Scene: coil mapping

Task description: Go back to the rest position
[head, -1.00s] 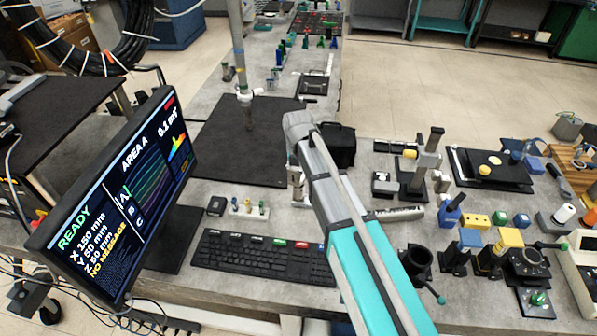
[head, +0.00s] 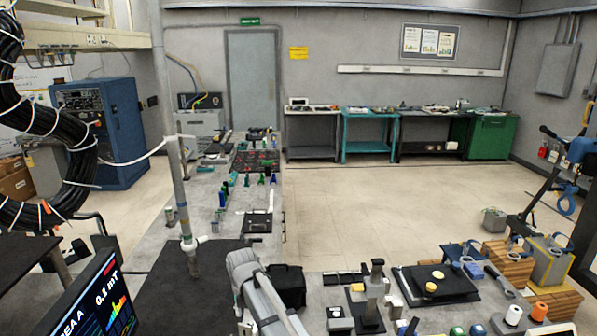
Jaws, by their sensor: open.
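My arm reaches up from the bottom edge of the head view, and its rounded grey joint shows left of a black box. My gripper cannot be made out; it is hidden behind the arm or below the picture edge. Nothing held can be seen.
A black mat (head: 150,300) lies on the bench left of my arm. A grey upright pole (head: 172,130) rises over it. The black box (head: 286,286) stands close right of my arm. A monitor (head: 100,305) is at lower left. Small parts crowd the right bench; open floor (head: 370,210) lies beyond.

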